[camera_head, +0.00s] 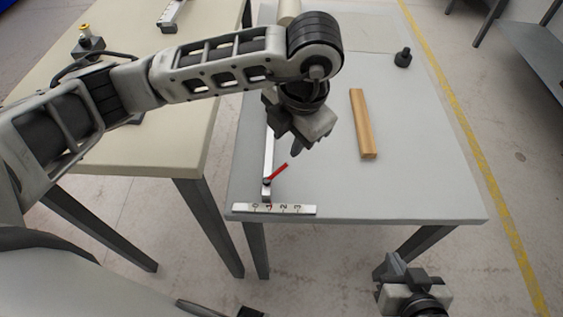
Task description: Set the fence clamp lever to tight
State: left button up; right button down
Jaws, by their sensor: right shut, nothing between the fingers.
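The red clamp lever (279,171) sits at the near end of the metal fence (268,155) on the grey table. It points up and to the right from its pivot. A white scale strip (308,210) with numbers lies along the table's front edge just below it. My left gripper (296,148) hangs above the table, up and to the right of the lever and apart from it in the picture. I cannot tell whether its fingers are open. It hides part of the fence. My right gripper (391,263) is shut and empty, low in front of the table.
A wooden strip (362,125) lies on the grey table (430,170), right of the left gripper. A black knob-like object (403,57) stands farther back. A beige table (150,155) adjoins at left. The grey table's right side is clear.

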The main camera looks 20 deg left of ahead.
aim_at(280, 169)
pick_arm(q)
jog(key=f, duration=0.3)
jog(key=a+f, duration=0.1)
jog(key=f, duration=0.3)
jog(key=w+a+f, duration=0.1)
jog(key=f, duration=0.3)
jog(key=shift+w+f, duration=0.1)
jog(key=shift+f, duration=0.05)
grip_shut()
